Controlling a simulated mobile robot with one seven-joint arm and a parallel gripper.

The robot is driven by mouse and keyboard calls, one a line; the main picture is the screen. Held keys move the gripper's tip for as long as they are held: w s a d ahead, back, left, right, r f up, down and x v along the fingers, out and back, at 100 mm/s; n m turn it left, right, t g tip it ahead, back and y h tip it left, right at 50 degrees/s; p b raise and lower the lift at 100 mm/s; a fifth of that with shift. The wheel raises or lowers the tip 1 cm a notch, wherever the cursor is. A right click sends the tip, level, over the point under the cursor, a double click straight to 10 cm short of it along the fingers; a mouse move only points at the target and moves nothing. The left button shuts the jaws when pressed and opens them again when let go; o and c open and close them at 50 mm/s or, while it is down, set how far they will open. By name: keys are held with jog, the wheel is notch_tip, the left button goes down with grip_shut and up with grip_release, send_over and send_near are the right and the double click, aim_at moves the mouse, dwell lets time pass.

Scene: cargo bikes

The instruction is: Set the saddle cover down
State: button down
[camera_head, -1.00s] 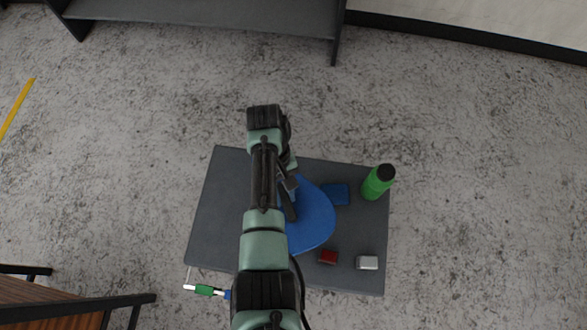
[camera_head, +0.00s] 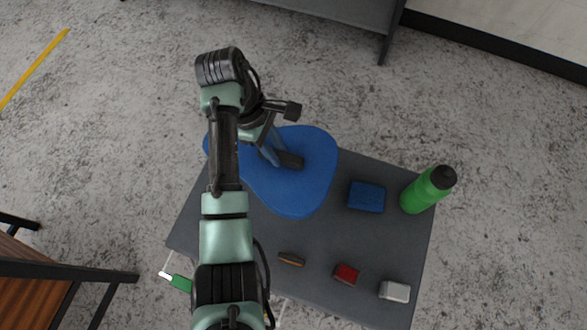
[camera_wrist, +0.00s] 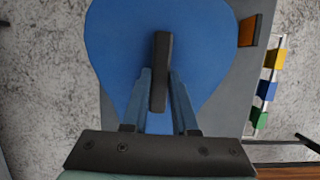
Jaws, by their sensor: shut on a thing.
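The saddle cover (camera_head: 298,196) is a blue rounded, tapering piece with a dark upright grip on top. In the head view it is over the far left part of the grey table (camera_head: 310,250) and reaches past the table's far edge. My gripper (camera_head: 279,157) is shut on the dark grip. In the wrist view my gripper (camera_wrist: 161,78) has a finger on each side of that grip, with the blue saddle cover (camera_wrist: 110,45) beneath. I cannot tell how high the cover is above the table.
A blue block (camera_head: 366,197) and a green bottle (camera_head: 428,190) stand right of the cover. A brown piece (camera_head: 291,259), a red block (camera_head: 346,274) and a pale grey block (camera_head: 394,291) lie along the near side. The table's middle is clear.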

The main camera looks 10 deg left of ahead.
jog(key=shift+f+b, duration=0.65)
jog(key=shift+f, duration=2.8)
jog(key=shift+f, duration=0.2)
jog(key=c, duration=0.7)
grip_release()
jog(key=shift+r, duration=0.15)
jog(key=p+v, duration=0.3)
jog(key=v, duration=0.9)
jog(key=shift+w+r+p, duration=0.1)
jog(key=shift+p, duration=0.2)
